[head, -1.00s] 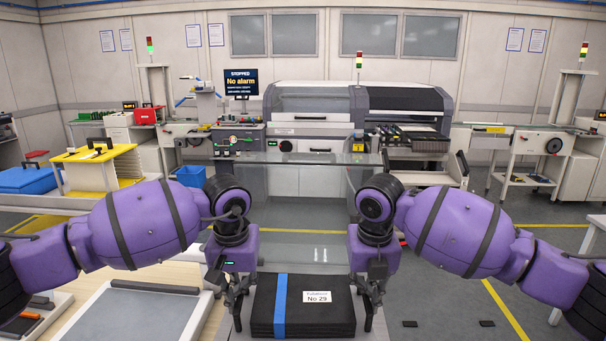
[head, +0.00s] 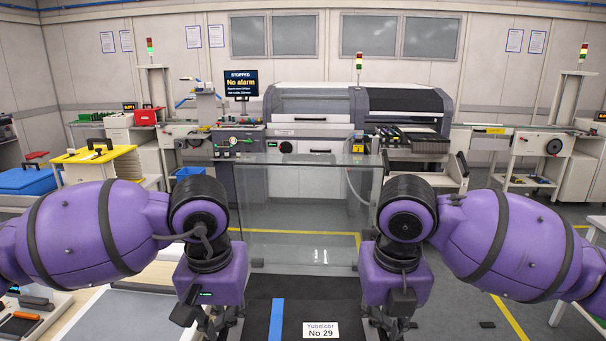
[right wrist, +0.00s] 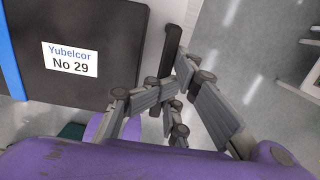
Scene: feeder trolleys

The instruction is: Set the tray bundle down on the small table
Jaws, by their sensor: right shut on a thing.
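The tray bundle (head: 300,300) is a black, flat stack with a blue strap and a white label reading "Yubelcor No 29". It lies at the bottom middle of the head view, cut off by the frame edge; it also fills the upper left of the right wrist view (right wrist: 105,25). My right gripper (head: 398,325) is at the bundle's right side, shut on it by a dark upright part at its edge. My left gripper (head: 218,322) is at the left side; its fingertips are partly cut off, so its grip is unclear. I cannot identify the small table for certain.
A pale wooden worktop (head: 160,272) with a grey-topped panel (head: 150,312) is at the lower left. A transparent panel (head: 300,205) stands ahead, before the machine (head: 320,105). A yellow-topped trolley (head: 95,160) is at left. Open floor (head: 480,265) lies to the right.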

